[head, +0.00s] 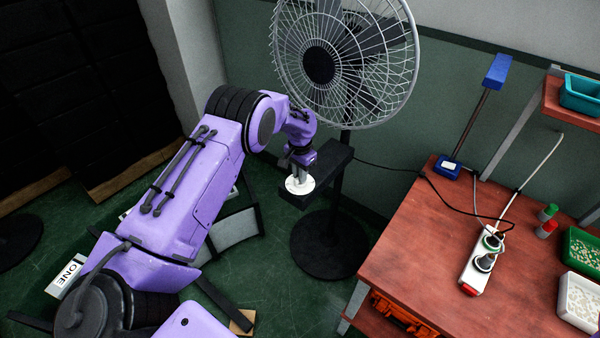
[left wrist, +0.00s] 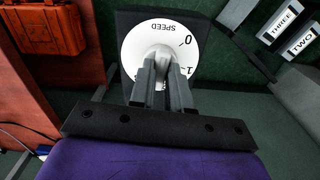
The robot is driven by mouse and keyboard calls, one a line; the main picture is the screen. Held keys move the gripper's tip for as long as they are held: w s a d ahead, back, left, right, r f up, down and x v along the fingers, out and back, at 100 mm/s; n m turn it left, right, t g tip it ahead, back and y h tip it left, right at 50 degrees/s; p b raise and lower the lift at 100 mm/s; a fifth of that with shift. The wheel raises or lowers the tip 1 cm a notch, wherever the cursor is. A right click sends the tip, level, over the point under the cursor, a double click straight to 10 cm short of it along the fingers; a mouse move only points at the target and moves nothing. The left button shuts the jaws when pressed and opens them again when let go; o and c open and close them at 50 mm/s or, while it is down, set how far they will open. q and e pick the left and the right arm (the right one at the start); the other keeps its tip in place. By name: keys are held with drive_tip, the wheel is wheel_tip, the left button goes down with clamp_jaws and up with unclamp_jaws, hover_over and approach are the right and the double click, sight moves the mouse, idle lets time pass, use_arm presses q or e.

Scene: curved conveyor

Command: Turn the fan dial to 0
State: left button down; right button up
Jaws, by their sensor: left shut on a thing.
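The fan (head: 345,60) stands on a black pole with a round black base (head: 328,246). A black box on the pole carries a white round dial (head: 297,187). In the left wrist view the dial plate (left wrist: 133,48) shows the word SPEED, a 0 and a 1, with the writing upside down. My left gripper (head: 299,172) reaches the dial from above. Its fingers (left wrist: 164,75) are shut on the grey-white knob at the dial's middle. The fingers hide part of the knob and the plate, so I cannot tell which mark the knob points at. My right gripper is not in view.
A red-brown table (head: 410,255) stands to the right, with a power strip (head: 482,262), a blue lamp (head: 497,72) and bins on it. A black cable runs from the fan to the table. Number signs (left wrist: 290,25) lie on the green floor.

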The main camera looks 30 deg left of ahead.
use_arm(q)
drive_tip(key=n, duration=0.5)
drive_tip(key=shift+s+f+n, duration=0.1)
drive_tip(key=shift+f+n, duration=0.1)
drive_tip(key=shift+n, duration=0.1)
drive_tip(key=shift+n+p, duration=0.3)
drive_tip(key=shift+n, duration=1.9)
drive_tip(key=c, duration=1.1)
unclamp_jaws()
